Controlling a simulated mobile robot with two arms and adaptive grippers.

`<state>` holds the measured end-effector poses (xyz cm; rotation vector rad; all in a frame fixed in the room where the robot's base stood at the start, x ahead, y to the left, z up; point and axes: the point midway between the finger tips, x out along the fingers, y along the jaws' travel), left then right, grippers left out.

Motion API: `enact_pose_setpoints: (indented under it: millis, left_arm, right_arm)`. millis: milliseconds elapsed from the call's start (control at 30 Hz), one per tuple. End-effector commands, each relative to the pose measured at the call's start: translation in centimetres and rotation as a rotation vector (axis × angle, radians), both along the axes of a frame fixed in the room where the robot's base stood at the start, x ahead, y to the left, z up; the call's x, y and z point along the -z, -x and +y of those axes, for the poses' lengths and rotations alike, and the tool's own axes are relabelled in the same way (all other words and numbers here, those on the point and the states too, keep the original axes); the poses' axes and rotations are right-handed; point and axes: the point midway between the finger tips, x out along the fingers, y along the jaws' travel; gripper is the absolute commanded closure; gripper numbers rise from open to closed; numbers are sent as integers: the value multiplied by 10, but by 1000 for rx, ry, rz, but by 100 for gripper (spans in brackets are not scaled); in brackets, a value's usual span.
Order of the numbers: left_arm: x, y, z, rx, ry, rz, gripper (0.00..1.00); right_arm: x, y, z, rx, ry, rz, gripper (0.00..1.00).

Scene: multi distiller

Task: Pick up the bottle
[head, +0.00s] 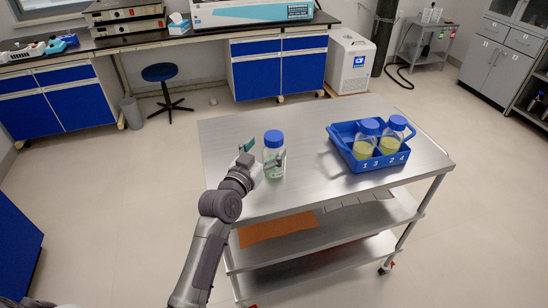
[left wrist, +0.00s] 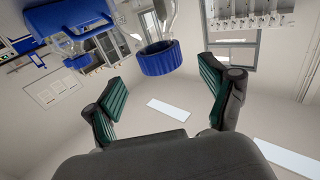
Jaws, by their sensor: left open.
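A clear bottle with a blue cap (head: 273,139) stands upright on the metal cart top (head: 310,125), with a little greenish content low in it. My left gripper (head: 262,154) is open right beside this bottle; one finger shows at the bottle's left and the other overlaps its side. In the left wrist view, the bottle's blue cap (left wrist: 160,58) appears upside down between and beyond the two green-padded fingers (left wrist: 160,88). I cannot tell whether either finger touches the bottle. My right gripper is not in view.
A blue tray (head: 375,162) on the cart's right holds two blue-capped bottles (head: 378,143) with yellowish liquid. The cart has lower shelves (head: 320,252). Cabinets (head: 278,70), a stool (head: 161,73) and a white machine (head: 350,62) stand behind. The cart top's left front is clear.

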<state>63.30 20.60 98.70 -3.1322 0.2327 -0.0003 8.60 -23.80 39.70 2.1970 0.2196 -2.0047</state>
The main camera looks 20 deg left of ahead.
Motion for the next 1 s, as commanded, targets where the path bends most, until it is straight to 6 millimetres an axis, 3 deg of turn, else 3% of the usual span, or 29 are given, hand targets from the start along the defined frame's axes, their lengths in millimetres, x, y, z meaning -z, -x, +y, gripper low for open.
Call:
enact_pose_setpoints:
  millis: [400, 700, 1000]
  left_arm:
    - [3, -49, -6, 0, 1, 0, 16]
    - [5, -53, -6, 0, 1, 1, 18]
    - [5, -52, -6, 0, 1, 1, 68]
  right_arm:
    - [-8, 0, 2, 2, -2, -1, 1]
    - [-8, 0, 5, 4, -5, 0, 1]
    - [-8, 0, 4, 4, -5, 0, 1]
